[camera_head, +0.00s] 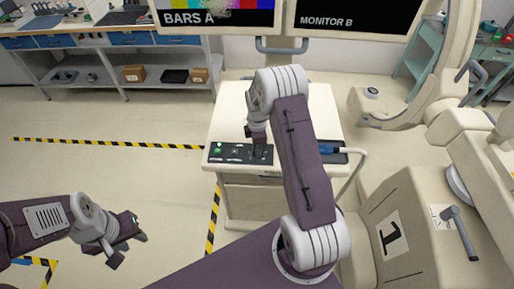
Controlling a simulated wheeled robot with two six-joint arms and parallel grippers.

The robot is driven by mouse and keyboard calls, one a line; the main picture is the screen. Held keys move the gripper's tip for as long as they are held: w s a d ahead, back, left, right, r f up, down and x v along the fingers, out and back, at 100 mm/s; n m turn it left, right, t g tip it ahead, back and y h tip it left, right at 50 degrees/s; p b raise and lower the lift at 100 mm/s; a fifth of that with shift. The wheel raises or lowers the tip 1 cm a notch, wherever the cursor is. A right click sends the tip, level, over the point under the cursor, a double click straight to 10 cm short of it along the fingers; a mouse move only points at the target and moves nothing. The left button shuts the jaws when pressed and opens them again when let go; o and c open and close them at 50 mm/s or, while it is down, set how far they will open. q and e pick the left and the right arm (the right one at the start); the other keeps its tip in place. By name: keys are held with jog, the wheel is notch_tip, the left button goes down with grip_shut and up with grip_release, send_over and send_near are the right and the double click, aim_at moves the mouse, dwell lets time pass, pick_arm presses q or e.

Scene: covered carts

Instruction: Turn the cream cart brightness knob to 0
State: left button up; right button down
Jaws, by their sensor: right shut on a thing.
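The cream cart (228,118) stands in the middle, below two monitors. A black control panel (229,154) with a green-lit button (217,149) lies along the front left of its top. My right gripper (261,153) points down at the right part of this panel and is shut on a small knob there. The gripper hides the knob, so its setting and marks cannot be read. My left gripper (129,251) hangs at the lower left, away from the cart, open and empty.
The left monitor (214,17) shows colour bars and "BARS A"; the right monitor (352,18) reads "MONITOR B". A large cream machine (405,235) stands at the right.

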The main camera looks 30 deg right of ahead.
jog(key=shift+w+d+r+n, duration=0.15)
jog(key=shift+w+r+n, duration=0.1)
jog(key=shift+r+n, duration=0.05)
jog(key=c, duration=1.4)
grip_release()
jog(key=o, duration=0.3)
jog(key=shift+s, duration=0.1)
jog(key=shift+s+f, duration=0.1)
jog(key=shift+r, duration=0.2)
notch_tip(320, 180, up, 9)
jog(key=b, duration=0.2)
jog(key=shift+f, duration=0.15)
